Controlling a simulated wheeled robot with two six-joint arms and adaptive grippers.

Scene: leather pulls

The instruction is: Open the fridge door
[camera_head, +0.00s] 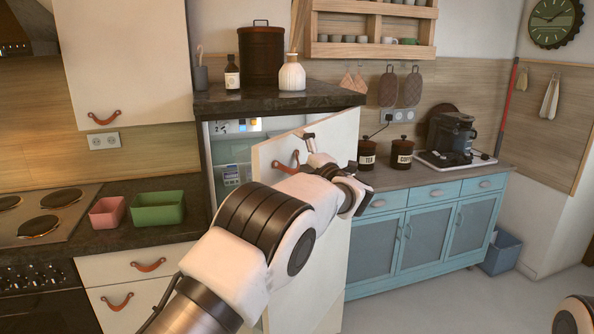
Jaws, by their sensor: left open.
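The fridge door (336,135) is a pale panel with a wooden edge and stands partly open, swung out from the fridge (232,158). Its lit interior shows to the left of the door. A brown leather pull (286,163) is on the door's front face. My left gripper (313,150) is open beside the pull, in front of the door. My arm hides much of the lower door, and contact with the door or pull cannot be told. My right gripper is out of view.
A dark counter (130,238) with a pink bin (107,212) and a green bin (158,208) is at left. Blue cabinets (425,238) stand right of the door. A blue basket (501,252) is on the floor, which is clear at lower right.

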